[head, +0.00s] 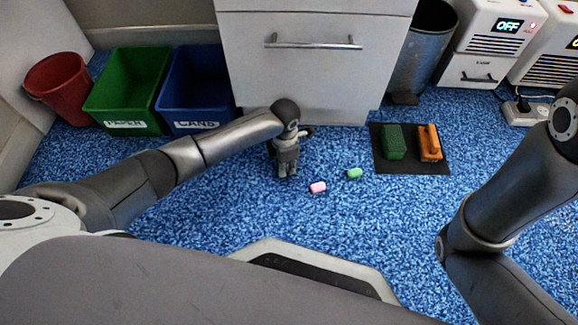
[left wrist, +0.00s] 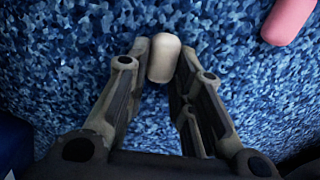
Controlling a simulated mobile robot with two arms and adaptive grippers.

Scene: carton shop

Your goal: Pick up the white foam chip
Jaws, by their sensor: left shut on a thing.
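The white foam chip (left wrist: 162,58) is a small pale rounded piece, seen in the left wrist view between the fingertips of my left gripper (left wrist: 161,68). The gripper is shut on it, with a finger at each side. In the head view my left gripper (head: 287,170) points down at the blue carpet, and the white chip cannot be made out there. My right arm shows at the right of the head view, but its gripper is out of the picture.
A pink foam chip (head: 318,187) and a green foam chip (head: 354,173) lie on the carpet to the right. A dark mat (head: 411,167) holds a green block (head: 393,141) and an orange object (head: 430,143). Green (head: 126,92) and blue (head: 195,91) bins and a white cabinet (head: 312,75) stand behind.

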